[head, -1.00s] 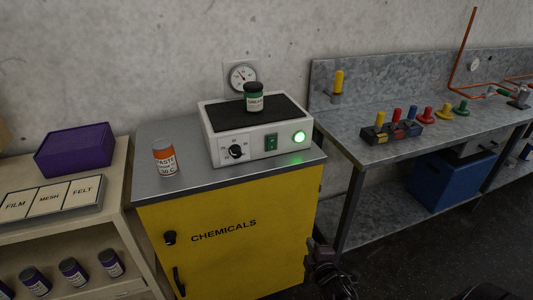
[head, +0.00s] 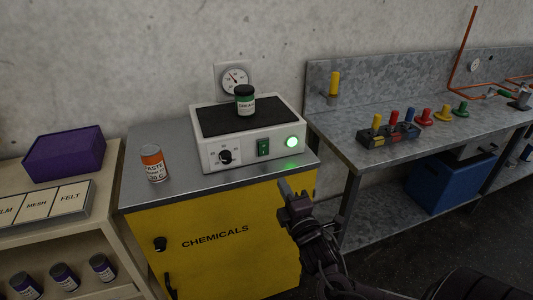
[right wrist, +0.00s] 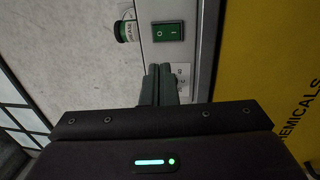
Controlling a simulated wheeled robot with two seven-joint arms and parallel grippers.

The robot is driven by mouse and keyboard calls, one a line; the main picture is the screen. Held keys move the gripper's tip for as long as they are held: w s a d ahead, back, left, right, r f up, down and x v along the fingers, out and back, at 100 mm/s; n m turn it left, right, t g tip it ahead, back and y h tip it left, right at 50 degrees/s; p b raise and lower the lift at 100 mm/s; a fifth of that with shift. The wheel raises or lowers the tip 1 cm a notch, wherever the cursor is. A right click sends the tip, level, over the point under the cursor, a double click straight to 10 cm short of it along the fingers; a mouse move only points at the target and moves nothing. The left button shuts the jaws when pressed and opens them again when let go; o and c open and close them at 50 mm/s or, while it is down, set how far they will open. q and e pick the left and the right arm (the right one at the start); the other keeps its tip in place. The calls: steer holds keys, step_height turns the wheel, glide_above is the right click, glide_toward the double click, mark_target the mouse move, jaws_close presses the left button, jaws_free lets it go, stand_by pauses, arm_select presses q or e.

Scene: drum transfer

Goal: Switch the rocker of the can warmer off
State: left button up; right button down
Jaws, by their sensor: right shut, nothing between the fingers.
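The can warmer (head: 215,157) is a white box with a black top on the yellow cabinet. Its green rocker (head: 263,147) is on the front face, between the black knob (head: 226,157) and a lit green lamp (head: 292,142). The rocker also shows in the right wrist view (right wrist: 168,32). A green-labelled can (head: 245,103) stands on the warmer. My right gripper (head: 285,187) is shut and empty, in front of the cabinet, lower than the rocker in the picture. In the right wrist view its fingertips (right wrist: 160,70) are apart from the rocker. My left gripper is not in view.
An orange-labelled paste can (head: 153,163) stands on the grey cabinet top left of the warmer. A dial gauge (head: 235,80) is on the wall behind. A metal bench (head: 345,138) with coloured knobs is at right, and a shelf with a purple box (head: 65,152) at left.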

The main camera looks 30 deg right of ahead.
mark_target(263, 145)
steer(key=p+x, duration=0.2)
steer(key=x, duration=1)
steer(key=shift+w+r, duration=0.1)
steer(key=shift+w+d+p, duration=0.1)
steer(key=shift+w+p, duration=0.2)
steer(key=shift+w, duration=0.25)
steer(key=r+p, duration=0.1)
steer(key=p, duration=0.2)
steer(key=shift+w+d+r+g, duration=0.1)
steer(key=shift+w+r+g, duration=0.1)
steer(key=shift+g, duration=0.2)
steer(key=shift+f+y, duration=0.2)
steer(key=shift+y, duration=0.1)
steer(key=shift+f, duration=0.15)
